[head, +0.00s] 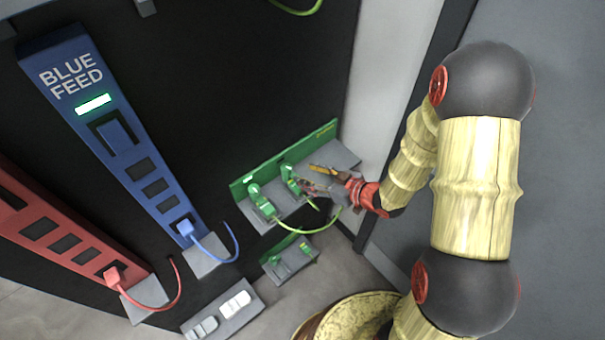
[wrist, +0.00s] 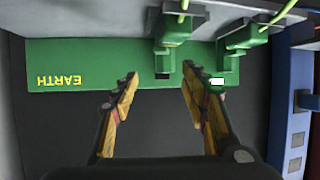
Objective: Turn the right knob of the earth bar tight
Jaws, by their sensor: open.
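The green earth bar (head: 310,142) is mounted on the dark panel; in the wrist view (wrist: 100,62) its EARTH lettering is upside down. Its right knob (head: 288,172) is green, with a green block below it. In the wrist view this knob (wrist: 163,62) lies between and just beyond the fingertips. The left knob (head: 254,190) shows on the right side of the wrist view (wrist: 218,82), with a small white patch near it. My gripper (head: 307,178) is open, its yellow-black fingers either side of the right knob's line. I cannot tell whether they touch it; the wrist view (wrist: 160,72) shows no clear contact.
A green cable (head: 300,229) loops below the bar. A blue feed unit (head: 125,140) and a red unit (head: 55,230) stand to the left. A smaller green terminal (head: 290,258) and a grey block with white switches (head: 222,310) sit below. A pale wall edge is close at right.

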